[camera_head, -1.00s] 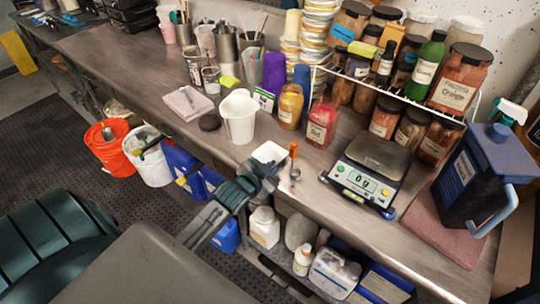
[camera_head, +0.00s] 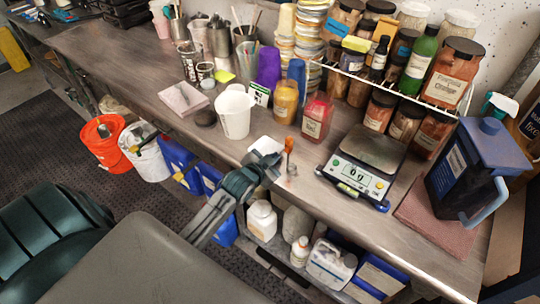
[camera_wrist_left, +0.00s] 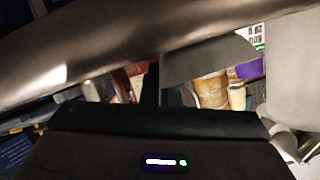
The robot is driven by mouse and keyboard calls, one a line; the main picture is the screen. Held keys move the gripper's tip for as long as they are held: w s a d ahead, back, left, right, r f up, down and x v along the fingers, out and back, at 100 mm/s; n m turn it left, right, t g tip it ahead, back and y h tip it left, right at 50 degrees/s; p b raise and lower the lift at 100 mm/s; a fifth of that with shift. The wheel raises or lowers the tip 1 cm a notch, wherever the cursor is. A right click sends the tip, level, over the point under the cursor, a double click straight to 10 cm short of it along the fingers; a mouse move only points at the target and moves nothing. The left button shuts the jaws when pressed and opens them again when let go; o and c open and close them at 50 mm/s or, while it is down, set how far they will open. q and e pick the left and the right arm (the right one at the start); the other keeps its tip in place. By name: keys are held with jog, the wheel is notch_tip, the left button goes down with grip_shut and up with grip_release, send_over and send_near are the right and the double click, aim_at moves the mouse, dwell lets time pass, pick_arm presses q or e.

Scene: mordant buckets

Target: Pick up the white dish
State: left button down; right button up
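The white dish (camera_head: 266,145) is at the front edge of the workbench (camera_head: 330,190), just right of the white jug (camera_head: 234,115). It shows as a plain white patch, partly hidden by my left gripper (camera_head: 264,165). The gripper reaches in from the front and overlaps the dish's near side. In the left wrist view a dark finger (camera_wrist_left: 152,85) stands beside a plain grey slab; I cannot tell whether the slab is the dish. The finger gap is hidden, so I cannot tell whether the gripper grips the dish. My right gripper is not in view.
An orange-handled tool (camera_head: 289,148) stands close right of the dish. The scale (camera_head: 368,160), red jar (camera_head: 317,119) and yellow jar (camera_head: 286,101) are nearby. Containers, including a white bottle (camera_head: 262,221), sit on the shelf below the bench edge.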

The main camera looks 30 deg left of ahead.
pick_arm(q)
jog(key=shift+r, duration=0.4)
jog(key=shift+s+a+r+b, duration=0.15)
jog(key=shift+s+r+b, duration=0.1)
jog(key=shift+r+b, duration=0.3)
jog(key=shift+s+a+r+b, duration=0.1)
jog(key=shift+s+r+b, duration=0.2)
jog(key=shift+r, duration=0.4)
jog(key=s+a+r, duration=0.1)
jog(key=s+a, duration=0.2)
jog(key=s, duration=0.3)
jog(key=s+a+b, duration=0.1)
jog(key=s+a, duration=0.1)
jog(key=s, duration=0.5)
jog(key=shift+a+r, duration=0.35)
jog(key=shift+a, duration=0.05)
